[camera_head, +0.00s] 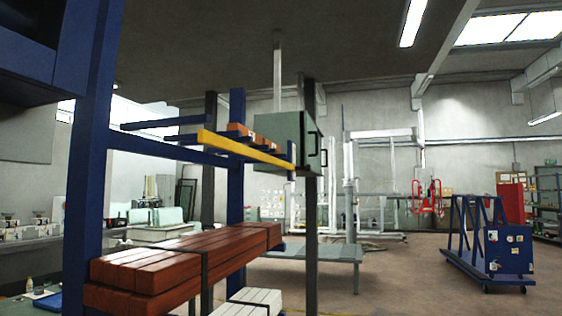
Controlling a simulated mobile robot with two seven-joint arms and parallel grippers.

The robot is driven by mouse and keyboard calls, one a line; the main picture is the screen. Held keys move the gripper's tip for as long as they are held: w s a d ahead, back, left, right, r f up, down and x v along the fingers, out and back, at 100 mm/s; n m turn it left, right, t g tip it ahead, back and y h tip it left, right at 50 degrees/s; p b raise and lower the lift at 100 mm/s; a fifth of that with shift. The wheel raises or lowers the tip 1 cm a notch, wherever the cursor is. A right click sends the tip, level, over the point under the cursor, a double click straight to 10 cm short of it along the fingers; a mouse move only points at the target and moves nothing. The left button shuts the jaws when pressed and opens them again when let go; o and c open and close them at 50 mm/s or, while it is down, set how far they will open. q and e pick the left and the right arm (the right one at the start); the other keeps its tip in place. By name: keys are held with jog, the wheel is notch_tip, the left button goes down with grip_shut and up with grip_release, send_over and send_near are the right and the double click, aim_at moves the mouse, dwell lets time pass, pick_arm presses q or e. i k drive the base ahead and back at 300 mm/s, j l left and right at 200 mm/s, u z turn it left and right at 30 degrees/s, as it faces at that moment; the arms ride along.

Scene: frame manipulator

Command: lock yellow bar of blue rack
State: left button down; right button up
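The blue rack (90,165) stands at the left, with thick blue uprights and horizontal arms. The yellow bar (240,147) runs along the rack's upper level, roughly level, from near the middle of the rack toward a grey-green box. A short light-coloured piece (291,176) hangs by the bar's right end; I cannot tell whether the bar is latched there. Neither of my grippers shows in the head view.
Reddish-brown beams (185,258) lie stacked on the rack below the bar, with white blocks (250,300) lower down. A grey-green box (298,138) is behind the bar's right end. A blue wheeled cart (490,245) stands at the right. The floor (400,285) between is clear.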

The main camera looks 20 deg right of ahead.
aim_at(205, 137)
jog(key=z, duration=0.55)
jog(key=i+l+u, duration=0.1)
jog(key=i+l, duration=0.15)
jog(key=i, duration=0.45)
jog(key=i+l+u, duration=0.1)
jog(key=i+l, duration=0.2)
jog(key=i, duration=0.35)
jog(key=i+l+u, duration=0.1)
jog(key=i+l, duration=0.3)
jog(key=i, duration=0.25)
jog(key=i+l+u, duration=0.1)
jog(key=i+l, duration=0.3)
jog(key=i, duration=0.25)
jog(key=i+l+u, duration=0.1)
jog(key=i+l, duration=0.4)
jog(key=i, duration=0.15)
